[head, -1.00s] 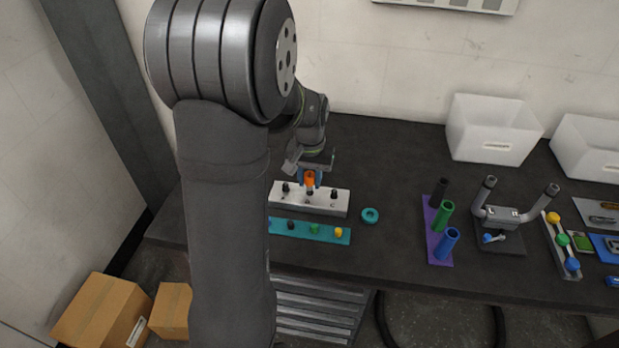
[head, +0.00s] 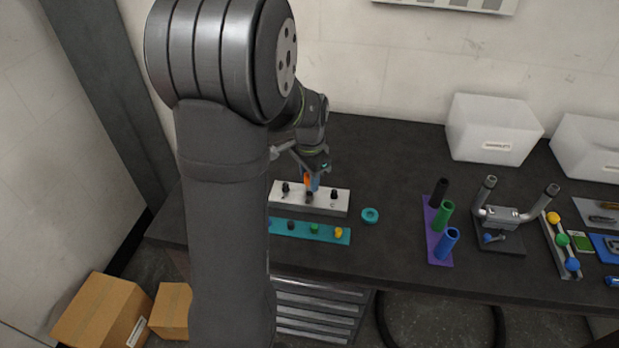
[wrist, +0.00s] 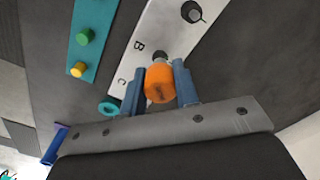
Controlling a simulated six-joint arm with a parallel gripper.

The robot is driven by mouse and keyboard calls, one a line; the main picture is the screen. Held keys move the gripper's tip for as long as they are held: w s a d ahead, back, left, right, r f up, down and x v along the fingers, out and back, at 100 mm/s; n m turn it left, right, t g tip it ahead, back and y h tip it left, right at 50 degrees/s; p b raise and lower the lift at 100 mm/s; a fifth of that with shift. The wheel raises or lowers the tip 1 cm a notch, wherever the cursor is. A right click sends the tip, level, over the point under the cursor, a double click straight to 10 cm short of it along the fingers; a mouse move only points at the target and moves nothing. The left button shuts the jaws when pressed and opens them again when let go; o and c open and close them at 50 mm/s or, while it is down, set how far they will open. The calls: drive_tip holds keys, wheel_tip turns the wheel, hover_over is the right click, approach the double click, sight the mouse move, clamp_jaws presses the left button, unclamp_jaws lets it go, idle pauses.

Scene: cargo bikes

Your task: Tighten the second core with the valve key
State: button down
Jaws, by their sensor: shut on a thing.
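My gripper (wrist: 160,87) is shut on the orange valve key (wrist: 159,84), with a blue finger on each side of it. The key stands over the middle core (wrist: 160,57), at the letter B on the white block (wrist: 130,40); whether it is fully seated I cannot tell. In the head view my gripper (head: 312,182) is above the middle of the white block (head: 335,204). Dark cores show on the block at left (head: 285,187) and right (head: 334,194). One core (wrist: 192,12) also shows at the top of the wrist view.
A teal strip (head: 327,235) with coloured caps lies in front of the block. A teal ring (head: 370,215) lies to the right. A purple rack (head: 437,252) with coloured tubes and white bins (head: 493,130) stand further right. The table between ring and rack is clear.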

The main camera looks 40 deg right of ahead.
drive_tip(key=shift+s+a+f, duration=0.15)
drive_tip(key=shift+s+f, duration=0.05)
drive_tip(key=shift+f, duration=0.05)
drive_tip(key=c, duration=1.1)
unclamp_jaws()
drive_tip(key=shift+w+r, duration=0.1)
drive_tip(key=n, duration=0.5)
drive_tip(key=shift+r+n, duration=0.1)
drive_tip(key=shift+n, duration=0.3)
drive_tip(key=n, duration=0.6)
